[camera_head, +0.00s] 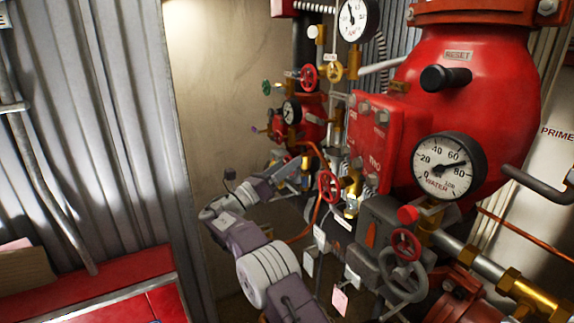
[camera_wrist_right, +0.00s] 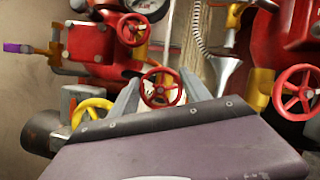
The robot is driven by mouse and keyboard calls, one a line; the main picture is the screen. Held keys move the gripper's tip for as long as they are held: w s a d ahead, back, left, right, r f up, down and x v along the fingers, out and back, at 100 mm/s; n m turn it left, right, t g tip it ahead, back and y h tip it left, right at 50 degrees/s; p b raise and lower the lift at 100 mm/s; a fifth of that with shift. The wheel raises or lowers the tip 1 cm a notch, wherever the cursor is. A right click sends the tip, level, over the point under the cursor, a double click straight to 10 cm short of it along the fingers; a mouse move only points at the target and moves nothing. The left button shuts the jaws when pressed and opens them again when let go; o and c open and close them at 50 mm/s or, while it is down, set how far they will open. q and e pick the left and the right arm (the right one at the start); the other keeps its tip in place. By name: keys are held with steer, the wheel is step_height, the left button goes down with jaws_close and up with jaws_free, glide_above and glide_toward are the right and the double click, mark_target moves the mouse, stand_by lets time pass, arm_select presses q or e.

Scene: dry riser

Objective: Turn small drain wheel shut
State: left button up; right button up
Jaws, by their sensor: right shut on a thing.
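The small drain wheel, a small red spoked handwheel (camera_wrist_right: 160,88), shows in the right wrist view between the two grey fingers of my right gripper (camera_wrist_right: 160,93). The fingers are shut on it, one on each side of its rim. In the head view my right gripper (camera_head: 303,174) reaches in beside the lower brass and red fittings, and I cannot make out the held wheel there. My left gripper is in neither view.
A larger red handwheel (camera_head: 330,187) stands right of the gripper. In the right wrist view, another red wheel (camera_wrist_right: 133,30) is above and a yellow wheel (camera_wrist_right: 92,108) is at left. A big red valve body (camera_head: 470,105) with a gauge (camera_head: 447,166) fills the right.

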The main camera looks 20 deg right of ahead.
steer(key=shift+r, duration=0.25)
steer(key=o, duration=1.1)
steer(key=shift+o, duration=1.4)
steer(key=shift+d+f, duration=0.15)
steer(key=shift+n, duration=0.3)
